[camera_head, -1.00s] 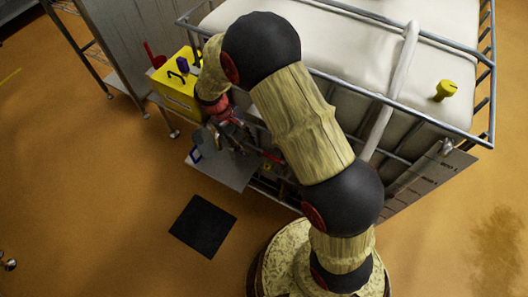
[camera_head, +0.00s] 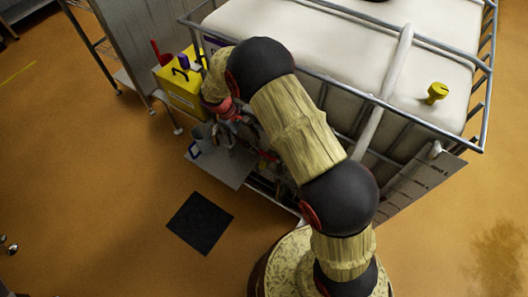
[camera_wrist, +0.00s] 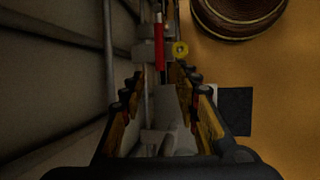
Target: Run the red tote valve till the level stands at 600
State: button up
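The white tote (camera_head: 300,40) stands in a grey cage at the upper right in the head view. My gripper (camera_head: 228,132) is low beside its near left side, partly hidden by my arm. In the wrist view my gripper (camera_wrist: 160,76) has its fingers apart, with grey parts (camera_wrist: 168,115) showing between them. A red bar (camera_wrist: 159,45), apparently the valve handle, lies just beyond the fingertips; I see no grip on it. A blue-edged item (camera_head: 194,150), perhaps a vessel's handle, sits on a grey shelf (camera_head: 228,168) below the gripper. No level or 600 mark is readable.
A yellow box (camera_head: 183,90) stands left of the tote, by a metal panel and rack. A yellow cap (camera_head: 437,93) is on the tote's top. A round yellow piece (camera_wrist: 180,48) is beside the red bar. A dark square (camera_head: 200,223) lies on open orange floor.

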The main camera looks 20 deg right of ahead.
aim_at(262, 152)
jog(key=b+x, duration=0.2)
jog(key=x, duration=0.5)
jog(key=shift+d+f, duration=0.1)
jog(key=shift+f, duration=0.25)
jog(key=c, duration=0.4)
jog(key=c, duration=0.3)
grip_shut()
